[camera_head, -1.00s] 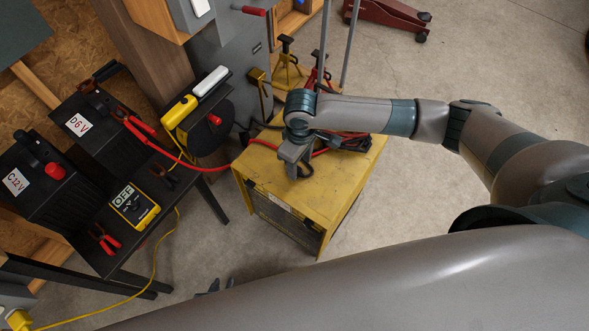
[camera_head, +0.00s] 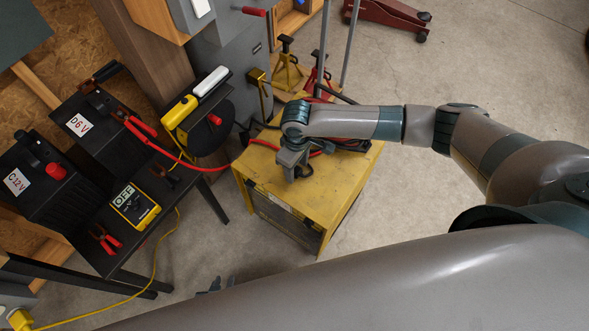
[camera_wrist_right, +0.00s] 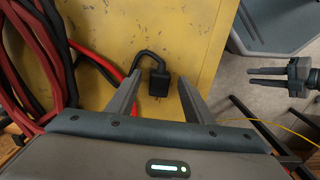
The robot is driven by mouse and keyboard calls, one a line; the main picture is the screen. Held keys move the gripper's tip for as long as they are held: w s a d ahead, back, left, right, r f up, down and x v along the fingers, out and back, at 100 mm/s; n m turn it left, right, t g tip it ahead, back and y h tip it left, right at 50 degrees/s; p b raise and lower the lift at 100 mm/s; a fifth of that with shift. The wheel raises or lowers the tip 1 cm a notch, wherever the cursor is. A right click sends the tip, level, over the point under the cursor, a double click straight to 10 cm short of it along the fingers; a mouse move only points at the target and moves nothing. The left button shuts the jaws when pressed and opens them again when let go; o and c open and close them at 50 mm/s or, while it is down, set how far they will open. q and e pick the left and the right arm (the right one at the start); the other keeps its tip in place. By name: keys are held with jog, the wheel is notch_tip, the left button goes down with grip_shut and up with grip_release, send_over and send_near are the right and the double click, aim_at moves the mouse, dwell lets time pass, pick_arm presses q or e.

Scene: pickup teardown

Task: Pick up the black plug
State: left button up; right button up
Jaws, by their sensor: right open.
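The black plug (camera_wrist_right: 158,83) lies on the yellow cabinet top, with its black cable curving off to the upper left in the right wrist view. My right gripper (camera_wrist_right: 160,80) is open, with one finger on each side of the plug and a gap to each. In the head view my right gripper (camera_head: 291,168) points down over the cabinet top and largely hides the plug. My left gripper (camera_wrist_right: 268,76) shows open and empty off to the right in the wrist view, away from the cabinet. Only its tips show low in the head view (camera_head: 214,286).
The yellow cabinet (camera_head: 260,180) stands on bare floor. Red and black cables (camera_wrist_right: 35,55) lie bunched on its top beside the plug. A black bench at left holds battery boxes (camera_head: 85,122) and a yellow multimeter (camera_head: 134,206). Yellow and red jack stands (camera_head: 288,65) are behind.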

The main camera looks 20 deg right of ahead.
aim_at(298, 170)
jog(key=shift+c, duration=0.6)
jog(key=c, duration=1)
jog(key=shift+r, duration=0.5)
jog(key=r, duration=0.3)
jog(key=shift+s+d+r, duration=0.1)
jog(key=shift+d+r, duration=0.1)
jog(key=s+d+r, duration=0.2)
jog(key=d, duration=0.1)
jog(key=s+d+r, duration=0.2)
jog(key=d, duration=0.1)
jog(key=s+d+r, duration=0.2)
jog(key=s+d, duration=0.1)
jog(key=shift+r+b, duration=0.35)
jog(key=shift+a, duration=0.1)
